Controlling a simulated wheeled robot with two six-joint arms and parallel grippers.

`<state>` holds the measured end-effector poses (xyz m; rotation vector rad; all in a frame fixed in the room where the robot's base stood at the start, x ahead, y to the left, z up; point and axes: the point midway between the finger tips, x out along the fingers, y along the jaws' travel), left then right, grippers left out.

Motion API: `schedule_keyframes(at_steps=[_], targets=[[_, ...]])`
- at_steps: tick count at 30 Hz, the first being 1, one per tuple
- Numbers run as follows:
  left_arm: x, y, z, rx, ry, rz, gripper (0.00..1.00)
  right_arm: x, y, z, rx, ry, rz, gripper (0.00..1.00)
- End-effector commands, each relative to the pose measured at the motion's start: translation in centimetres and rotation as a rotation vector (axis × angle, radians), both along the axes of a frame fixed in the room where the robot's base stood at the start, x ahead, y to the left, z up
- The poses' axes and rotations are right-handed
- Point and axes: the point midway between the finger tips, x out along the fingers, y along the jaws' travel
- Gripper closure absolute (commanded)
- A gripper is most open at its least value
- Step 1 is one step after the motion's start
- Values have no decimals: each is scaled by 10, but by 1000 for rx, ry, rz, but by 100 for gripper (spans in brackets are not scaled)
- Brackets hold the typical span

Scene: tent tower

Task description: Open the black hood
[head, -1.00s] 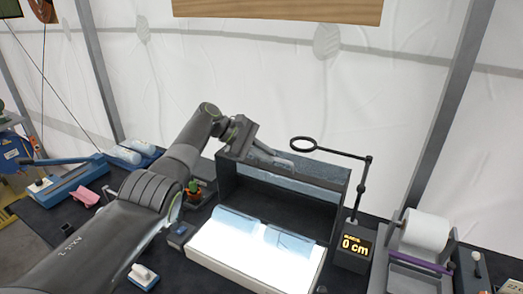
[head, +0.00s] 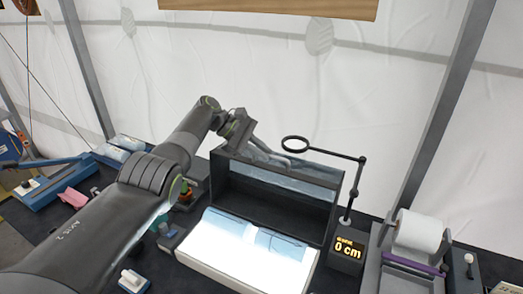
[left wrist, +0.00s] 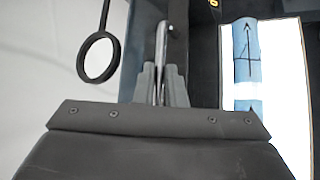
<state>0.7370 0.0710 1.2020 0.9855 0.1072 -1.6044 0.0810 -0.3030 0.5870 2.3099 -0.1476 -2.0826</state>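The black hood (head: 270,203) stands raised at the back of a lit white light box (head: 208,256), its dark inside facing me. A clear bluish strip (head: 305,184) runs along its upper part. My left gripper (head: 279,160) is at the hood's top edge, left of its middle, with its fingers pointing right along it. My right gripper is not in view.
A black ring on a jointed stand (head: 295,144) is just right of my left fingers. A white roll in a holder (head: 420,232) is further right. Blue-banded sheets (head: 245,232) lie on the light box.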

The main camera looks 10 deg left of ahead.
Motion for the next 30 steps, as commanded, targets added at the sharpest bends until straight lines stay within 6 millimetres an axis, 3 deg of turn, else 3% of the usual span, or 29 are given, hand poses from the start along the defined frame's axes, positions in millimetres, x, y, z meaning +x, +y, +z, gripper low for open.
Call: schedule_keyframes(at_steps=[1,5,17,23,30], targets=[[2,0,3,-1,-9,4,86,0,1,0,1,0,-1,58],[2,0,2,-1,-7,4,68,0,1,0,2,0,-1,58],[1,5,5,-2,-6,1,67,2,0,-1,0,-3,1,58],[0,29,21,0,-8,4,67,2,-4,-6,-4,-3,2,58],[-3,75,59,1,-9,5,67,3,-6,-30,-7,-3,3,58]])
